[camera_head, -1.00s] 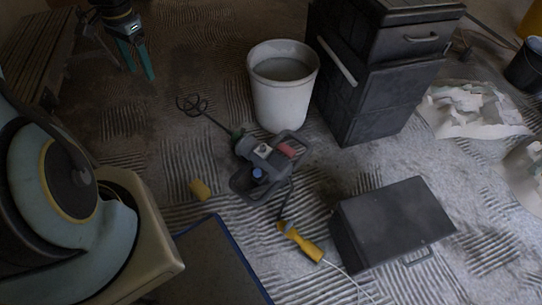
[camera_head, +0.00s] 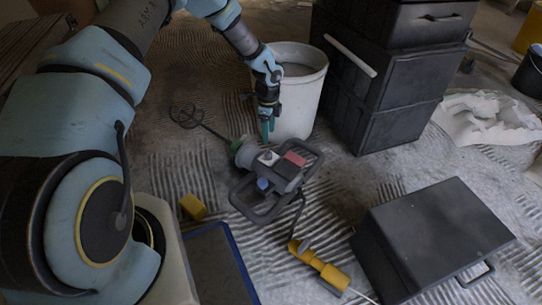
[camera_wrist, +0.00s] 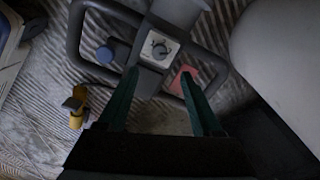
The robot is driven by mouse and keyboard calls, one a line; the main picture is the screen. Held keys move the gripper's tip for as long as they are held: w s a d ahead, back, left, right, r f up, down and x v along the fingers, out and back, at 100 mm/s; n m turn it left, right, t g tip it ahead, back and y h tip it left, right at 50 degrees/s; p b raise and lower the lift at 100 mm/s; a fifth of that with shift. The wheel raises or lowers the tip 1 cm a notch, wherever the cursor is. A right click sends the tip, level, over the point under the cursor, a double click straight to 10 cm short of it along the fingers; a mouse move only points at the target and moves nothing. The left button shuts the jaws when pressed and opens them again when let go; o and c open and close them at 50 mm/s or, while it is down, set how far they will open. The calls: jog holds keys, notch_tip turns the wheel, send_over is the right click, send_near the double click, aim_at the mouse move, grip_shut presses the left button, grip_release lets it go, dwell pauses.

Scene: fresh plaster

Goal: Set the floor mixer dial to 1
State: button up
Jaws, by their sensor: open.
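The floor mixer (camera_head: 270,178) lies on the ridged floor, a grey frame with a blue knob (camera_head: 263,184), a red block (camera_head: 294,158) and a pale panel with a dial (camera_head: 268,157). Its whisk (camera_head: 186,115) points to the upper left. In the wrist view the dial (camera_wrist: 160,47) is a dark round knob on a white square plate with marks around it; the numbers are too small to read. My gripper (camera_head: 267,131) is above the mixer, pointing down, open and empty. In the wrist view its green fingers (camera_wrist: 158,85) stand apart, with the dial between and beyond their tips.
A white bucket (camera_head: 307,98) stands close behind my gripper. Stacked dark cases (camera_head: 386,110) rise to its right. A dark box (camera_head: 432,235) sits front right. A yellow tool (camera_head: 318,266) with a cable and a yellow block (camera_head: 193,207) lie on the floor nearby.

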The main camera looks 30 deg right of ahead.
aim_at(268, 153)
notch_tip(268, 153, down, 10)
jog(key=b, duration=0.3)
jog(key=shift+r, duration=0.1)
jog(key=shift+c, duration=0.3)
grip_shut()
